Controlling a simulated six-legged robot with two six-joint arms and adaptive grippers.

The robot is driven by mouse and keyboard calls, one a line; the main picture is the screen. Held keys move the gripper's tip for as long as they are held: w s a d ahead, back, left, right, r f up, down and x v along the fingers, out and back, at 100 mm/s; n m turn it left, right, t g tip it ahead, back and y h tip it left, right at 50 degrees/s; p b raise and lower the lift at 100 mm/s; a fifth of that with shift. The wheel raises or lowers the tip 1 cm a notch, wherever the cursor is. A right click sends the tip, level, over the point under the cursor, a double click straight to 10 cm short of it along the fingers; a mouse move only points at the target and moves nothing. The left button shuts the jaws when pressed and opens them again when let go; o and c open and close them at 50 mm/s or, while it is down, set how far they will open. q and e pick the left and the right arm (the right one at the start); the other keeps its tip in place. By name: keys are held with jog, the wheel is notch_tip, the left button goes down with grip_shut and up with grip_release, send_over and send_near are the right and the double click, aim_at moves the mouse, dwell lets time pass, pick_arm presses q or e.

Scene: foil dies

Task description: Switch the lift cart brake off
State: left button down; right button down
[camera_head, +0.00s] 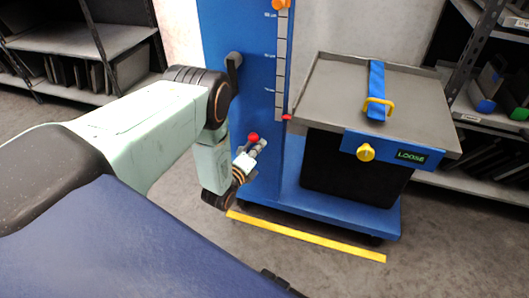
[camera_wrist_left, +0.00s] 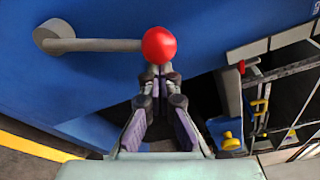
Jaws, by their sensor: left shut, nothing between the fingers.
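The blue lift cart (camera_head: 260,100) stands ahead with its mast upright. A lever with a red ball end (camera_head: 253,138) sits low on the mast. In the left wrist view the red ball (camera_wrist_left: 159,44) is on a grey rod that runs left to a round grey pivot (camera_wrist_left: 52,37). My left gripper (camera_head: 261,145) is shut and empty beside the ball; its fingertips (camera_wrist_left: 158,72) show just below the ball in the wrist view. I cannot tell whether they touch it. In the head view my arm hides the lever's pivot. My right gripper is not in view.
The cart's grey tray (camera_head: 325,85) holds a blue strap with a yellow handle (camera_head: 379,104). A yellow knob (camera_head: 365,152) and a display reading LOOSE (camera_head: 411,156) are on its front. A yellow floor line (camera_head: 305,237) runs before the cart. Shelves (camera_head: 85,40) stand behind on both sides.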

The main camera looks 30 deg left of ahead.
aim_at(242, 123)
pick_arm(q)
jog(key=shift+a, duration=0.1)
dwell(0.4)
jog(key=shift+s+a+r+n+p, duration=0.25)
jog(key=shift+a+r+n+p, duration=0.45)
jog(key=shift+a+n, duration=0.3)
jog(key=a+n, duration=0.1)
jog(key=a+r+n, duration=0.1)
jog(key=a+n, duration=0.1)
jog(key=s+a+n+t, duration=0.1)
jog(key=n, duration=0.1)
jog(key=shift+s+a+r, duration=0.1)
jog(key=shift+a+r, duration=0.25)
jog(key=shift+s+a+n, duration=0.2)
jog(key=shift+a+n, duration=0.55)
jog(key=shift+n, duration=0.25)
jog(key=shift+a+t, duration=0.3)
jog(key=shift+a, duration=0.1)
jog(key=shift+s+a+f, duration=0.15)
jog(key=shift+s+a, duration=0.05)
jog(key=shift+a, duration=0.4)
jog(key=shift+s+a+f, duration=0.1)
jog(key=shift+s+a, duration=0.05)
jog(key=shift+a, duration=0.4)
jog(key=shift+a, duration=0.15)
